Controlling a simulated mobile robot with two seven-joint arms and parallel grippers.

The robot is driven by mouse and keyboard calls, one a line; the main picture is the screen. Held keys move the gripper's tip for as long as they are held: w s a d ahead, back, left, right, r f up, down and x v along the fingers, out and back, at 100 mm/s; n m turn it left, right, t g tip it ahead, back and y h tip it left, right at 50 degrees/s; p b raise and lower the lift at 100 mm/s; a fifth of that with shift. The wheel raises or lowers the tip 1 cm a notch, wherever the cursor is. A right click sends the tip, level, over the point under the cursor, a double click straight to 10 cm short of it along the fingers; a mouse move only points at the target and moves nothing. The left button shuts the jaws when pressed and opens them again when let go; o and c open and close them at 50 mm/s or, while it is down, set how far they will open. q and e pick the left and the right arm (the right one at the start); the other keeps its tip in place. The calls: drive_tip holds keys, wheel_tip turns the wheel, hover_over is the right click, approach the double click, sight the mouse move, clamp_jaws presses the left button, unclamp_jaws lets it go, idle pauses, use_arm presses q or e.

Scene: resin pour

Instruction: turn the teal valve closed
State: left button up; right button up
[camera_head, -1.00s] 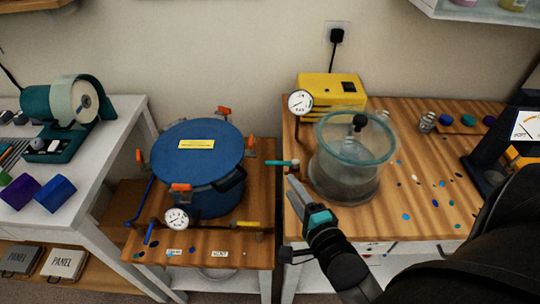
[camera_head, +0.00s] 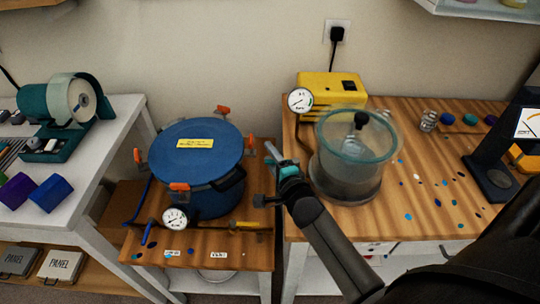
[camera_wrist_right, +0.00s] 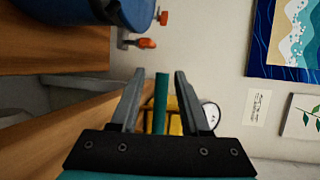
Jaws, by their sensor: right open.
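The teal valve handle (camera_wrist_right: 161,103) shows in the right wrist view as an upright teal bar. It stands between the two fingers of my right gripper (camera_wrist_right: 156,80), with a visible gap on each side. The gripper is open and its fingers flank the handle. In the head view my right gripper (camera_head: 274,153) is at the left side of the clear vacuum chamber (camera_head: 355,160), near the bench edge. There it largely hides the valve handle. My left gripper is not in view.
A blue pressure pot (camera_head: 196,162) with orange clamps stands just left of my right gripper. A yellow pump (camera_head: 330,90) and a round gauge (camera_head: 300,100) are behind the chamber. A black stand (camera_head: 492,178) is at the right.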

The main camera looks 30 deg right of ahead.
drive_tip(key=shift+w, duration=0.3)
clamp_jaws()
idle(0.3)
idle(1.1)
